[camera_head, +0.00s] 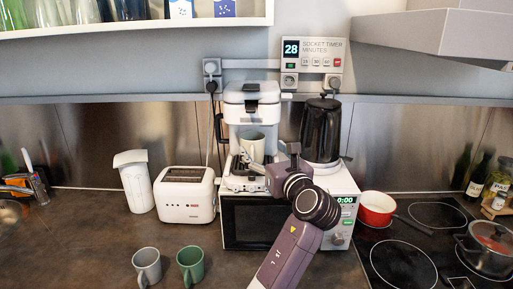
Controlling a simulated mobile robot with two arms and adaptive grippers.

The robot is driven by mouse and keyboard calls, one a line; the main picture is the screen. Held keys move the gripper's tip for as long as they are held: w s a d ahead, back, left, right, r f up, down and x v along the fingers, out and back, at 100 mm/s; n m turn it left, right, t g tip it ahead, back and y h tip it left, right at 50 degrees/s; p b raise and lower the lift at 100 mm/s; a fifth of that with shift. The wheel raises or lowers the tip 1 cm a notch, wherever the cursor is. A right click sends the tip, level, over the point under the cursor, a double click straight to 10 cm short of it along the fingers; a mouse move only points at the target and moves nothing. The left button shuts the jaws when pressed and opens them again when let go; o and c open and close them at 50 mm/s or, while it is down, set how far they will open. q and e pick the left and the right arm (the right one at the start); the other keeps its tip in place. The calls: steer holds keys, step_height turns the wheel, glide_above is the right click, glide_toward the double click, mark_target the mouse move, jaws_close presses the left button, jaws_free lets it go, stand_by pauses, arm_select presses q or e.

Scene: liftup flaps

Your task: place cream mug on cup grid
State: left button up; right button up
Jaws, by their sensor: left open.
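The cream mug (252,147) stands upright in the white coffee machine (252,93), beneath its brewing head. The cup grid appears to be the machine's base, but the mug and my gripper hide most of it, so I cannot tell exactly how the mug rests on it. My left gripper (249,172) is open, just below and in front of the mug. I cannot tell whether its fingers touch the mug. My right gripper is not in view.
The coffee machine stands on a white microwave (345,187) beside a black-and-white appliance (321,130). A toaster (187,196) is to the left. A grey mug (147,267) and a green mug (190,266) stand on the counter in front. A red pan (377,207) is right, by the hob.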

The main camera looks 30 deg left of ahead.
arm_select(q)
steer(key=v, duration=0.4)
